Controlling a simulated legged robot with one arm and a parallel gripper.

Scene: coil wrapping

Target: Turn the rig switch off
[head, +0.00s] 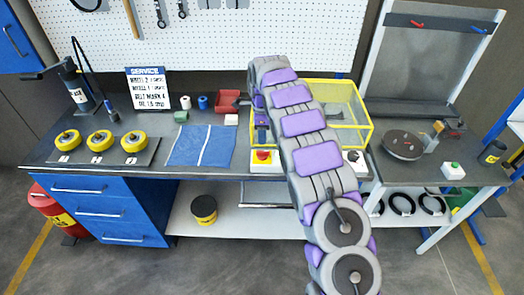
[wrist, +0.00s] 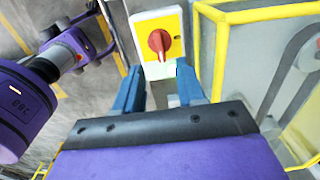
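The rig switch (head: 264,157) is a red rotary knob on a yellow plate, set in a white box at the front edge of the bench. In the wrist view the red knob (wrist: 158,42) faces me, with its grip bar running roughly up and down the picture. My gripper (wrist: 158,85) is open, with two blue fingers apart and nothing between them. The knob shows beyond the fingertips, roughly centred between them and apart from them. In the head view my arm hides most of the gripper.
A yellow-framed clear guard (head: 345,84) stands behind the switch; its frame (wrist: 265,13) runs close to my right finger in the wrist view. A blue cloth (head: 200,146) and yellow wheels (head: 100,141) lie left. A turntable (head: 403,144) and green-button box (head: 453,171) are right.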

